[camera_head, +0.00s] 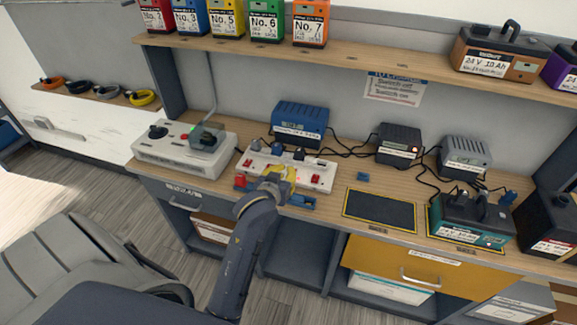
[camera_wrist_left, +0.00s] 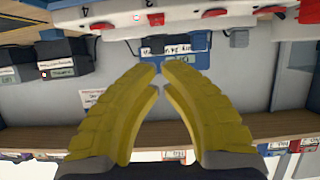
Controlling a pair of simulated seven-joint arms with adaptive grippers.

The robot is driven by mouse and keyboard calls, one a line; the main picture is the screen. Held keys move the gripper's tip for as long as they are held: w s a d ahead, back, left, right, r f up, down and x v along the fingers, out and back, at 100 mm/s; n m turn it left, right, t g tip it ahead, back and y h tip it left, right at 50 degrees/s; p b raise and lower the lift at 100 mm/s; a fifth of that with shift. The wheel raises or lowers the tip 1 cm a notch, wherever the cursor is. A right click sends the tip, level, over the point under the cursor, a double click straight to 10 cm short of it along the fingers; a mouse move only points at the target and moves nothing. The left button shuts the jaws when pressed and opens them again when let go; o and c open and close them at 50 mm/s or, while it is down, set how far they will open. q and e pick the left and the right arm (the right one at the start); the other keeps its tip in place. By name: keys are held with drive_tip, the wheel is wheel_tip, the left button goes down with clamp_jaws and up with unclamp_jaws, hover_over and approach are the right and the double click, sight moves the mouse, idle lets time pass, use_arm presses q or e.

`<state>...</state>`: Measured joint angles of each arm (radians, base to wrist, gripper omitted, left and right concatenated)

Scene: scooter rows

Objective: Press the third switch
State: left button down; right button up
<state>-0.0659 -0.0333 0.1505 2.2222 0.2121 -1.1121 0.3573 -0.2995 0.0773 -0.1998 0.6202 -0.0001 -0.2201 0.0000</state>
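A white power strip (camera_head: 322,165) with red switches lies on the bench; my left gripper covers part of it in the head view. One red switch (camera_head: 316,179) shows at its right end and another red part (camera_head: 241,182) at its left end. My left gripper (camera_head: 291,172) has yellow fingers and is over the strip's front middle. In the left wrist view the strip (camera_wrist_left: 205,14) runs along the top edge with several red switches, one near the middle (camera_wrist_left: 156,19). The fingertips (camera_wrist_left: 160,64) come together with nothing between them. Contact with a switch cannot be told. My right gripper is not visible.
A white-grey device (camera_head: 178,147) is at left. A dark mat (camera_head: 380,210) lies bare to the right. A shelf (camera_head: 350,57) overhangs the bench.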

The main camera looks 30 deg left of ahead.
use_arm(q)
drive_tip(key=shift+s+d+r, duration=0.1)
drive_tip(key=shift+s+d, duration=0.1)
drive_tip(key=shift+s, duration=0.7)
drive_tip(key=shift+s+d+r, duration=0.1)
drive_tip(key=shift+s+d, duration=0.1)
drive_tip(key=shift+s, duration=0.7)
